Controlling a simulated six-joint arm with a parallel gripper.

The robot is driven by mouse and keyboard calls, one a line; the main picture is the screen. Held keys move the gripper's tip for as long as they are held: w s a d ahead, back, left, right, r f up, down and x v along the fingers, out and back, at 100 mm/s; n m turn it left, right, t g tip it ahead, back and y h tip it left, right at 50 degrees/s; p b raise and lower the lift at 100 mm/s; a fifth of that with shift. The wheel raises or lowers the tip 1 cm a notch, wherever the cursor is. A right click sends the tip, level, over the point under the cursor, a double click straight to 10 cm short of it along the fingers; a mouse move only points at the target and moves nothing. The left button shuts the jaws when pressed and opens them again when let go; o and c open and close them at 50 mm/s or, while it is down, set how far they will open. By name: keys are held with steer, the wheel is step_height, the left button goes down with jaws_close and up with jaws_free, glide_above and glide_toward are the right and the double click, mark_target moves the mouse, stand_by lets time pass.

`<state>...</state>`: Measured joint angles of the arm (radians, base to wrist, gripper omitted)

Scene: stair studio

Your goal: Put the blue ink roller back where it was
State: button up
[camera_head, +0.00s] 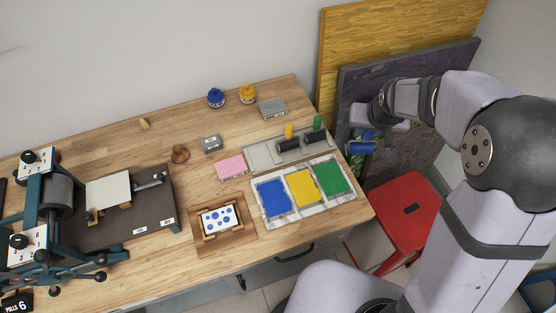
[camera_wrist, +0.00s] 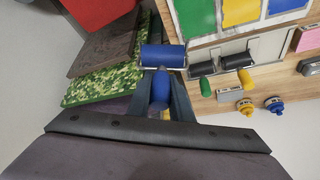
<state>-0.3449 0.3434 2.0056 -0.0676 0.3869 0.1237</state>
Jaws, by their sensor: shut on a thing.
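My gripper (camera_head: 364,128) is shut on the blue ink roller (camera_head: 361,148), in the air just past the table's right end. In the wrist view the gripper (camera_wrist: 161,104) closes around its blue handle, and the blue roller (camera_wrist: 163,56) points away from me. The grey rack (camera_head: 260,154) lies on the table to the left of the gripper. It holds a roller with a yellow handle (camera_head: 289,131) and one with a green handle (camera_head: 317,123). The rack's left part is bare; it also shows bare in the wrist view (camera_wrist: 272,46).
An ink tray with blue (camera_head: 272,198), yellow and green patches lies in front of the rack. A pink block (camera_head: 231,167) is to its left. Ink jars (camera_head: 216,98) stand behind. Leaning panels (camera_head: 345,85) and a red stool (camera_head: 404,213) are beside the table's right end.

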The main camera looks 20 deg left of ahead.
steer(key=s+a+n+y+b, duration=0.15)
steer(key=s+a+b, duration=0.3)
steer(key=a, duration=0.95)
steer(key=s+a+n+b, duration=0.3)
steer(key=a+b, duration=0.2)
steer(key=a, duration=1)
steer(key=shift+g, duration=0.4)
steer(key=shift+w+d+f+p, duration=0.15)
steer(key=shift+f+p, duration=0.55)
steer(key=shift+f, duration=1.75)
steer(key=shift+w+d+f+p, duration=0.1)
steer(key=shift+f+p, duration=0.6)
steer(key=shift+f, duration=1.95)
steer(key=shift+f, duration=0.1)
steer(key=shift+f+b, duration=0.35)
steer(key=shift+b, duration=0.05)
steer(key=shift+f, duration=0.15)
steer(key=o, duration=1)
steer(key=shift+s, duration=0.1)
steer(key=shift+c, duration=0.2)
